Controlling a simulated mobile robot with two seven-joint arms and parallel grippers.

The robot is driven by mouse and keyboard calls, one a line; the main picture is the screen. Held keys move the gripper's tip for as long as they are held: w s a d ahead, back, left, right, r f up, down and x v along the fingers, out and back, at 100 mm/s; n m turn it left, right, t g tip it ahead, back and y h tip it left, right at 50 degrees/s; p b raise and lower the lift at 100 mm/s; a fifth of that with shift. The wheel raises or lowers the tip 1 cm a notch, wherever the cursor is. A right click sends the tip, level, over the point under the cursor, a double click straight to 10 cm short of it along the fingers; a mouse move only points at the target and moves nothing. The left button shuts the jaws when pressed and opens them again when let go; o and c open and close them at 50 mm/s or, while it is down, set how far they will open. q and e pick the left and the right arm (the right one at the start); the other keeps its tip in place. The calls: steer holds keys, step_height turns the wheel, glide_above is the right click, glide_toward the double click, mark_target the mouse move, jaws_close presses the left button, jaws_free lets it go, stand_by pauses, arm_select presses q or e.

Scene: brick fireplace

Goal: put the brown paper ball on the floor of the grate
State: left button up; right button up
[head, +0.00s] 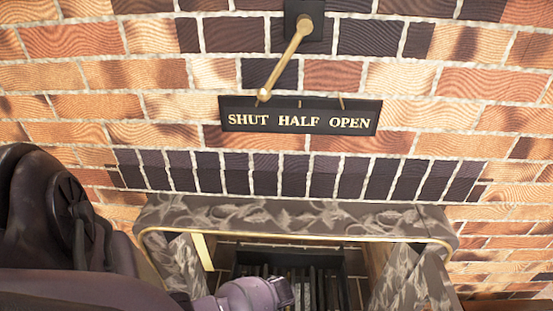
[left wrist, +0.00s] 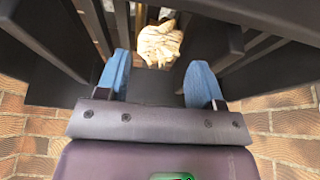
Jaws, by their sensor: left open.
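The brown paper ball (left wrist: 160,43), crumpled and pale tan, shows in the left wrist view just ahead of the gap between my fingertips. My left gripper (left wrist: 158,72) is open, with one blue finger on each side of that gap. Neither finger visibly grips the ball. The dark grate (head: 318,285) stands in the fireplace opening in the head view; its dark bars (left wrist: 265,28) surround the ball in the wrist view. What the ball rests on is unclear. In the head view my left wrist reaches the opening, but its fingers and the ball are hidden. My right gripper is not in view.
A patterned stone surround (head: 300,215) with a brass edge frames the narrow opening. Above it, a black plate (head: 300,116) reads SHUT, HALF, OPEN. A brass lever (head: 285,60) ends nearest SHUT. Grate bars lie close to both my fingers.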

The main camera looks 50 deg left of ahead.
arm_select(q)
steer(key=p+v, duration=0.4)
steer(key=v, duration=0.4)
steer(key=shift+r, duration=0.35)
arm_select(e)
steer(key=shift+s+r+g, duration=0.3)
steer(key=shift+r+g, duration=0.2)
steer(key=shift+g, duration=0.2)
arm_select(q)
steer(key=shift+s, duration=0.1)
